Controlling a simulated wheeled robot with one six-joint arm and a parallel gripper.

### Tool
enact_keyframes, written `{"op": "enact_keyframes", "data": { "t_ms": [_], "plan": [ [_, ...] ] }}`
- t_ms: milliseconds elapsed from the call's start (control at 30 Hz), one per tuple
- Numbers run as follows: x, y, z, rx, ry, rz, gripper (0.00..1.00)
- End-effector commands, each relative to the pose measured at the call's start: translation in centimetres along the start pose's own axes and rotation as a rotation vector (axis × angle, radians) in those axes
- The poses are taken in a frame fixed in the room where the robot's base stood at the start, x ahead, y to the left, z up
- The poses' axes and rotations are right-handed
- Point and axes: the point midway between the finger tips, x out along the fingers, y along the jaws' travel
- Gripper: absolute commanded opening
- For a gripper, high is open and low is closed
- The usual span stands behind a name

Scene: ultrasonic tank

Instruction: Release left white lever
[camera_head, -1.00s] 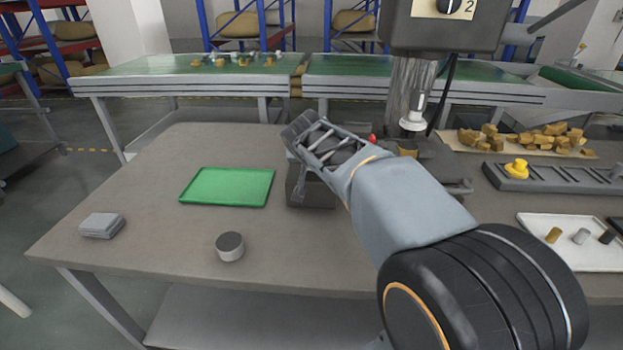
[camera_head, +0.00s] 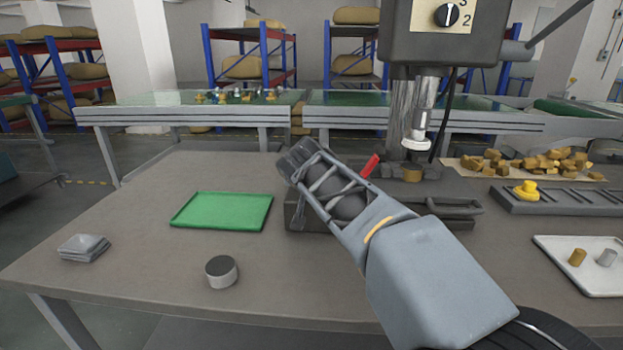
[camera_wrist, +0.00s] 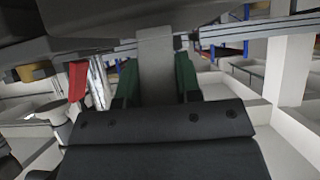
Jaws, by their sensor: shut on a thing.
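My gripper (camera_head: 298,158) is at the dark grey vise-like fixture (camera_head: 296,215) below the machine's column, in the middle of the head view. In the wrist view its two green-padded fingers (camera_wrist: 157,88) are on either side of a pale white-grey lever (camera_wrist: 156,60), shut on it. In the head view the white lever is hidden behind my gripper and arm. A red lever (camera_head: 369,166) stands just right of my gripper, tilted; it also shows in the wrist view (camera_wrist: 77,82), left of the fingers and apart from them.
The machine head with a dial (camera_head: 447,15) hangs above the fixture. A green tray (camera_head: 222,211) and a round grey-topped piece (camera_head: 221,272) lie to the left. A white tray (camera_head: 590,285) with small cylinders and a dark rack (camera_head: 560,207) are to the right.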

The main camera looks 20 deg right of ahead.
Motion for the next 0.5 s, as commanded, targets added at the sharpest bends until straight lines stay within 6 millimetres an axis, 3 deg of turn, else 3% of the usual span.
{"op": "enact_keyframes", "data": {
  "t_ms": [300, 500],
  "plan": [
    [0.05, 0.00, 0.05, 0.000, -0.001, 0.000, 0.57],
    [0.02, 0.03, 0.03, 0.000, -0.001, 0.000, 0.57]
  ]
}}
